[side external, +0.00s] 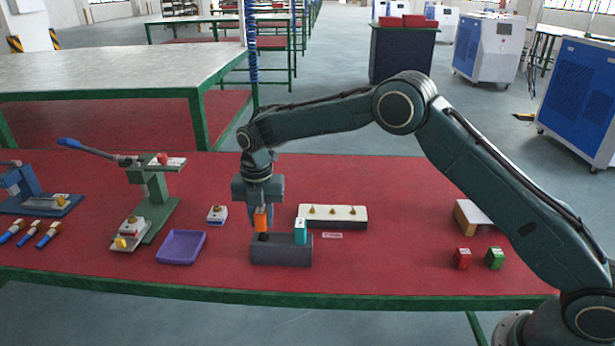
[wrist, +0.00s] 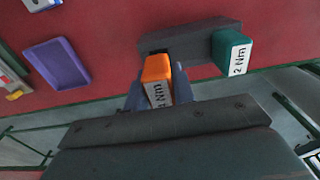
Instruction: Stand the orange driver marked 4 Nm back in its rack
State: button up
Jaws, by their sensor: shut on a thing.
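The orange driver (side external: 261,222) is upright between the fingers of my gripper (side external: 260,212), over the left end of the dark grey rack (side external: 285,256). A dark part shows below the orange body, at the rack's top; I cannot tell how deep it sits in the slot. In the wrist view the orange driver (wrist: 157,70) shows a white label reading "Nm", its number partly hidden, between the fingers (wrist: 158,95). A teal driver (side external: 300,232) stands at the rack's right end; its label reads 2 Nm in the wrist view (wrist: 231,48).
A white-topped block with brass pieces (side external: 332,216) lies behind the rack. A purple tray (side external: 181,247) and a small white-and-blue block (side external: 217,215) lie left. A green press (side external: 150,200) stands farther left. Red (side external: 462,259) and green (side external: 495,259) blocks sit right.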

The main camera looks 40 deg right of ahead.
jog(key=shift+f, duration=1.75)
jog(key=o, duration=1.1)
jog(key=shift+c, duration=0.2)
notch_tip(320, 180, up, 14)
jog(key=shift+f, duration=0.15)
jog(key=shift+r, duration=0.2)
